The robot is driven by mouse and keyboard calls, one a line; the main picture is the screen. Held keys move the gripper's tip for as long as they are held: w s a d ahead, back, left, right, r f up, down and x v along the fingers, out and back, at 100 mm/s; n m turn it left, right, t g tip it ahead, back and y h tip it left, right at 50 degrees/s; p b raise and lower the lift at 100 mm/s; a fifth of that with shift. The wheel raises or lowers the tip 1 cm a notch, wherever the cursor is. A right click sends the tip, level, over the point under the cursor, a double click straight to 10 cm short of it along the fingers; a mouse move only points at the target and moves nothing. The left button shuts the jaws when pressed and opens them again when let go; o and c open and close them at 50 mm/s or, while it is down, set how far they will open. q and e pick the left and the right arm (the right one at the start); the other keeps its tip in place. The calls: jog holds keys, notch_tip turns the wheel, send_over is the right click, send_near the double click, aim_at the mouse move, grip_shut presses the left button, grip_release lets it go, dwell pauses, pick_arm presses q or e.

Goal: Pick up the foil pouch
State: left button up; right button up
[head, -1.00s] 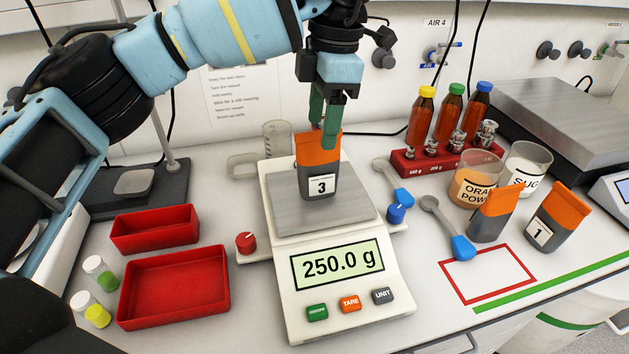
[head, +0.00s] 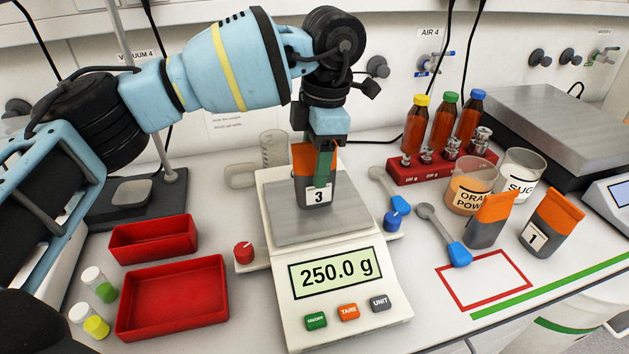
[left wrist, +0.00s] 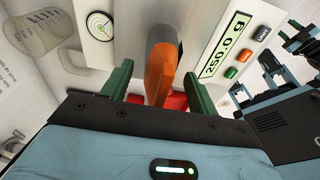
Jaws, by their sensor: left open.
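The foil pouch with an orange top, grey body and label 3 (head: 318,197) stands upright on the weighing plate of the scale (head: 345,300). My left gripper (head: 320,178) points down over it, with one green finger in front of the pouch and hiding part of it. In the left wrist view the open fingers (left wrist: 158,74) stand on either side of the orange top (left wrist: 160,70), with gaps visible. The scale reads 250.0 g. Two similar pouches, one unlabelled on its visible side (head: 490,220) and one marked 1 (head: 551,222), stand at the right.
Red trays (head: 172,300) and two capped vials (head: 92,320) lie left of the scale. Scoops (head: 443,235), a red rack of bottles (head: 405,174) and beakers (head: 470,187) stand to its right. A red-outlined area (head: 485,279) on the bench is empty.

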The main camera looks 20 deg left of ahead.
pick_arm(q)
jog(key=shift+s+f, duration=0.1)
jog(key=shift+f, duration=0.8)
jog(key=shift+a, duration=0.1)
jog(key=c, duration=0.7)
grip_shut()
jog(key=shift+r, duration=0.1)
